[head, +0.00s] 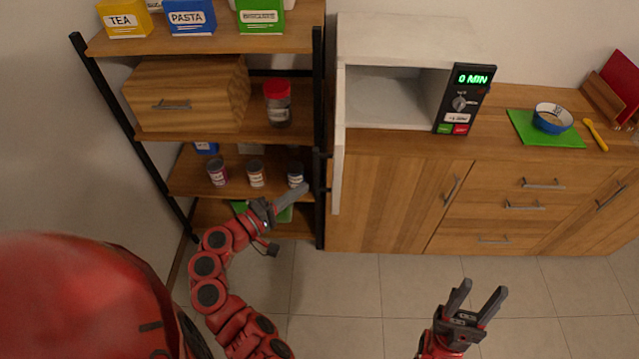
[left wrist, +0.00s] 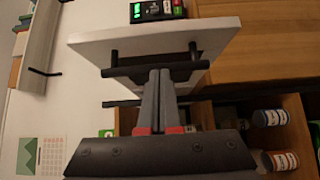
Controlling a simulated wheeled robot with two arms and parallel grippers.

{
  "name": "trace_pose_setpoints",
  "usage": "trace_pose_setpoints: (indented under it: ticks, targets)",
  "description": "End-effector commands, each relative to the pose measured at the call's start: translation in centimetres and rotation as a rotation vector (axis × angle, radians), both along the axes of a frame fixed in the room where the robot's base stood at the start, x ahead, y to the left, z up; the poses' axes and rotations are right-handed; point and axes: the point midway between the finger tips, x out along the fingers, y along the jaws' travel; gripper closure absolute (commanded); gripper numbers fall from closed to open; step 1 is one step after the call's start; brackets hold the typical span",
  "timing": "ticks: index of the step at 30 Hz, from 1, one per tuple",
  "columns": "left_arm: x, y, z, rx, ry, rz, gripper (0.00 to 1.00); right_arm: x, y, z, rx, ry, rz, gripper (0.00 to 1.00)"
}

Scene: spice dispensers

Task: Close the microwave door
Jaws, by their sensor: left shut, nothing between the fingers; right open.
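The white microwave (head: 405,40) stands on the wooden counter with its dark-fronted control panel (head: 464,98) reading 0 MIN. Its door (head: 338,140) is wide open, seen edge-on and pointing out from the cavity's left side. In the left wrist view the door (left wrist: 125,40) is a pale slab with a black bar handle (left wrist: 190,70). My left gripper (head: 304,188) is shut and empty, left of the door near its handle. Its fingertips (left wrist: 158,72) overlap the handle bar in the left wrist view; I cannot tell whether they touch. My right gripper (head: 485,297) is open and empty above the floor.
A shelf rack (head: 317,100) with boxes and jars stands left of the door, close to my left arm. A green board (head: 520,125) with a blue bowl (head: 552,118) lies right of the microwave. The tiled floor before the cabinets is clear.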

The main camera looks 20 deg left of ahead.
Motion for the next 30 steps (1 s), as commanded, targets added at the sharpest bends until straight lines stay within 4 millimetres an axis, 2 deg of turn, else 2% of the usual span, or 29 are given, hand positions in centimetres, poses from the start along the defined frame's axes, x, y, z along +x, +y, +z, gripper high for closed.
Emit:
trace_pose_setpoints:
  ticks: [2,6,10,30]
  targets:
    - [1.4,-1.0,0.4,-0.003,0.002,-0.006,1.00,0.0,0.0,1.1,0.000,0.000,0.000,0.51]
    - [1.9,-3.1,0.3,-0.003,0.003,-0.002,1.00,0.0,0.0,2.2,0.000,0.000,0.000,0.51]
    - [2.2,-4.2,0.1,-0.001,0.002,-0.002,1.00,0.0,0.0,2.7,0.000,0.000,0.000,0.51]
    - [2.5,-5.0,-0.2,-0.004,0.002,0.028,1.00,0.0,0.0,2.5,0.000,0.000,0.000,0.51]
